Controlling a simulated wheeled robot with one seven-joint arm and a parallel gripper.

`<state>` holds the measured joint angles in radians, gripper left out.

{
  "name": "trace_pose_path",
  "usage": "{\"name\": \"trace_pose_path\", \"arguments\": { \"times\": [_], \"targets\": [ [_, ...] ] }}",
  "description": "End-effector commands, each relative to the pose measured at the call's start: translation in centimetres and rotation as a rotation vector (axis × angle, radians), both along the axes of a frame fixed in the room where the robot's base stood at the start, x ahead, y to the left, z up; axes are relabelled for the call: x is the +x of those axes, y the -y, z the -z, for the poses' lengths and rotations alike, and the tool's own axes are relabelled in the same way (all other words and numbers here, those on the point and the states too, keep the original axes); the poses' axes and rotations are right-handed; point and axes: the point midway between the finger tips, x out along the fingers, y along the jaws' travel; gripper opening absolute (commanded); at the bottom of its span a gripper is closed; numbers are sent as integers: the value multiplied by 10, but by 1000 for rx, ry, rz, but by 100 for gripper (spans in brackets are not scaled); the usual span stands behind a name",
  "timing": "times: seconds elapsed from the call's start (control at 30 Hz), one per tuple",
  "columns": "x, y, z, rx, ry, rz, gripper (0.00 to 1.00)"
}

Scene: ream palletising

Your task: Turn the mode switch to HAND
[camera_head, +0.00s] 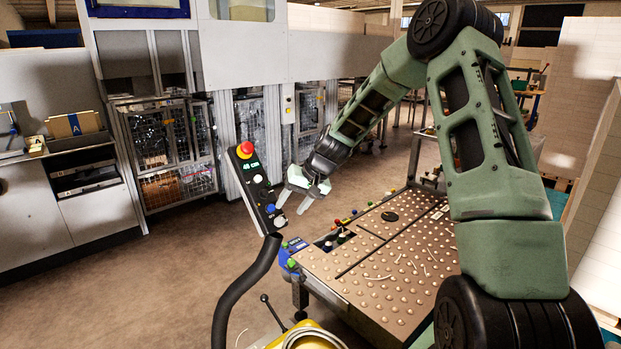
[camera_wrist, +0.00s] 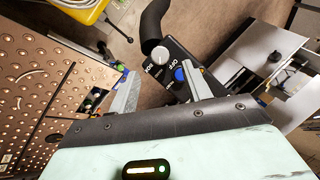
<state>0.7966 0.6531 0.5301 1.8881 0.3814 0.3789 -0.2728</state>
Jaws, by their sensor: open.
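A black control pendant (camera_head: 252,180) stands tilted left of my gripper in the head view. It carries a red mushroom button (camera_head: 245,149), a green "46 cm" display, a pale knob, a blue knob (camera_head: 270,208) and a lower white knob (camera_head: 280,222). In the wrist view the white knob (camera_wrist: 160,54) has "OFF" and another partly readable label beside it, so it looks like the mode switch. The blue knob (camera_wrist: 180,75) is near the right finger. My gripper (camera_head: 294,202) is open and empty beside the pendant's lower end. In the wrist view its fingertips (camera_wrist: 159,73) point towards the white knob, apart from it.
A black curved tube (camera_head: 243,285) meets the pendant's lower end. A studded table (camera_head: 390,260) with coloured buttons on its left edge lies below my arm. A yellow machine part (camera_head: 305,337) is at the bottom. Open floor (camera_head: 150,280) is to the left; paper stacks stand at right.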

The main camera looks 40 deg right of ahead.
Motion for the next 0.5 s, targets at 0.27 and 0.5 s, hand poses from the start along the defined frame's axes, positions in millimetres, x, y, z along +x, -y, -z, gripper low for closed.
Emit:
{"name": "trace_pose_path", "arguments": {
  "times": [0.27, 0.5],
  "targets": [
    [-28, 20, -58, -3, 3, 3, 49],
    [-45, 30, -89, -1, 1, 2, 49]
  ]
}}
